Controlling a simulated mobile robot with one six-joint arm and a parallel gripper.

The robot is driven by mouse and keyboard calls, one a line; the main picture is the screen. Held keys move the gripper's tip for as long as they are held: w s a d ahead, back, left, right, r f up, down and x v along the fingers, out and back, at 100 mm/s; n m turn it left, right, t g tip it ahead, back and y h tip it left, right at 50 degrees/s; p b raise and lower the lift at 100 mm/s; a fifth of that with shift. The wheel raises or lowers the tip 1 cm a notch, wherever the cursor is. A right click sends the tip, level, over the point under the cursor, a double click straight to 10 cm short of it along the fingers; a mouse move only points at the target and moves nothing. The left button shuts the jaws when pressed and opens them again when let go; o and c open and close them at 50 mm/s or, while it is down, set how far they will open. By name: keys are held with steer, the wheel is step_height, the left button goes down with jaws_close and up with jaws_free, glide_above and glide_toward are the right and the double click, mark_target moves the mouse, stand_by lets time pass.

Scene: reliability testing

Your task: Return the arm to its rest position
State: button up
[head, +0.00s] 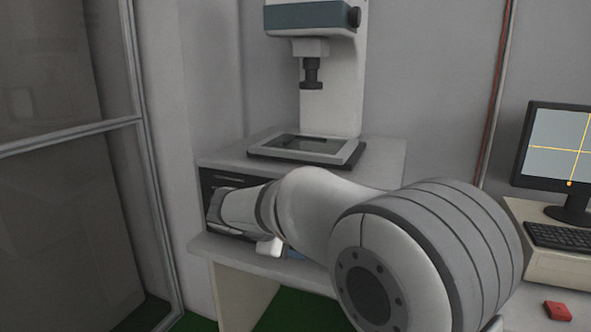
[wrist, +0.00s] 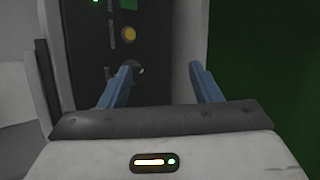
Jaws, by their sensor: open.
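My gripper (wrist: 160,68) shows in the wrist view with its two blue fingers spread apart and nothing between them. Beyond the fingers is a dark panel (wrist: 108,40) with a yellow round button (wrist: 128,34) and a small silver round part close to the left fingertip. I cannot tell whether that finger touches it. In the head view my arm reaches from the lower right to the left, in front of the bench. It hides most of the gripper there; only a small blue patch shows below the arm.
A measuring instrument (head: 333,100) with a flat stage (head: 306,149) stands on the bench behind my arm. At right are a monitor (head: 557,150), a keyboard (head: 562,236) and a red block (head: 557,311). A framed glass panel (head: 65,135) stands at left.

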steer(key=s+d+r+m+g+y+p, duration=0.2)
steer(key=s+d+m+p, duration=0.1)
steer(key=s+d, duration=0.3)
steer(key=s+d+r+m+g+y+p, duration=0.1)
steer(key=s+d+r+m+g+p, duration=0.15)
steer(key=s+d, duration=0.35)
steer(key=s+d+r+m+y+p, duration=0.1)
steer(key=s+m+y+p, duration=0.3)
steer(key=s, duration=1)
steer(key=d+m+p, duration=0.1)
steer(key=m+p, duration=0.2)
steer(key=shift+s+d+r+y, duration=0.15)
steer(key=shift+s+y, duration=0.15)
steer(key=shift+y, duration=0.1)
steer(key=shift+w, duration=0.1)
